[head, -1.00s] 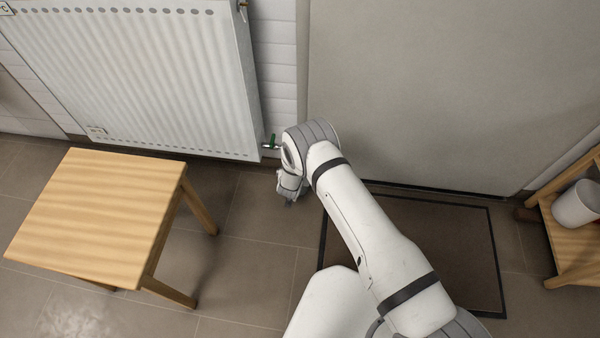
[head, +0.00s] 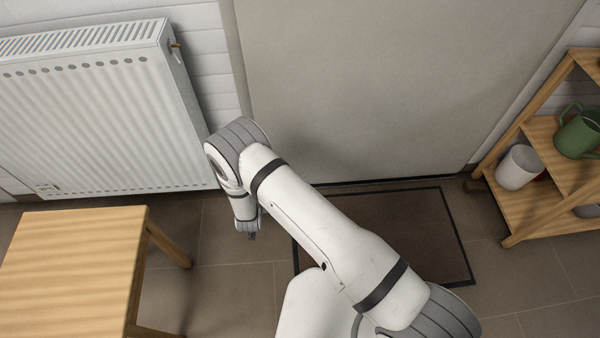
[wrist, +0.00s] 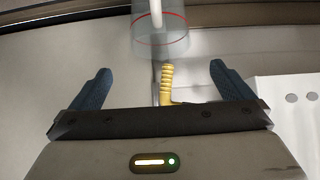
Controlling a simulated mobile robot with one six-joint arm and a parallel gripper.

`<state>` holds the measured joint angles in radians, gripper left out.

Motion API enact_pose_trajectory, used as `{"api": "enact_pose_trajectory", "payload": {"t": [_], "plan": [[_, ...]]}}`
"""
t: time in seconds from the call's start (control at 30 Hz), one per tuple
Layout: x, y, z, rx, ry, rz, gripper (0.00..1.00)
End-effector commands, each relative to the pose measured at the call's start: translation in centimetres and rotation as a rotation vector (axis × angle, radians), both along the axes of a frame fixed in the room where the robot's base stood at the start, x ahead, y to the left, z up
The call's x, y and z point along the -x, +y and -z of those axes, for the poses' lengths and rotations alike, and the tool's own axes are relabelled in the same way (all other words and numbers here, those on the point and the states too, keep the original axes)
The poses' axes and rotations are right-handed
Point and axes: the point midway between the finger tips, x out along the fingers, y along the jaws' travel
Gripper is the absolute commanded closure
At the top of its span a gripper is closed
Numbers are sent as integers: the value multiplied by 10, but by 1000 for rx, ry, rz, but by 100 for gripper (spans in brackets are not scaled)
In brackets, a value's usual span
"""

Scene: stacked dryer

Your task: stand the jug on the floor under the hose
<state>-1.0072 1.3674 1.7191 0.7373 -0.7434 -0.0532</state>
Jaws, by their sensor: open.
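My gripper (head: 253,236) points down near the floor, left of the mat in the head view; its fingers are too small to read there. In the wrist view my gripper (wrist: 161,84) is open, its two blue fingers wide apart. A yellow ribbed piece (wrist: 167,83) shows between them, seemingly not gripped. Beyond it is a clear cylindrical vessel (wrist: 160,42) with a red ring and a pale upright strip; I cannot tell whether it is the jug. A green handled jug (head: 580,134) stands on the shelf at right. I cannot identify the hose for certain.
A wooden stool (head: 70,260) stands at left, below a white radiator (head: 95,125). A large grey panel (head: 390,85) is behind my arm, with a dark mat (head: 430,230) before it. The wooden shelf (head: 525,220) at right also holds a white pot (head: 518,168). Floor beside the stool is clear.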

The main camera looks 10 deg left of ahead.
Motion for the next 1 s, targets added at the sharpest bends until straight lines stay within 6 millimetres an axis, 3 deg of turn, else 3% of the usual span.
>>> {"api": "enact_pose_trajectory", "payload": {"t": [0.23,0.37,0.67,0.83,1.0], "plan": [[-5,0,-7,-5,7,4,0],[-23,-2,-36,-23,47,18,0],[-75,-39,-152,-69,202,48,0],[-89,-79,-218,-81,278,59,0],[-90,-128,-281,-86,346,71,0]]}}
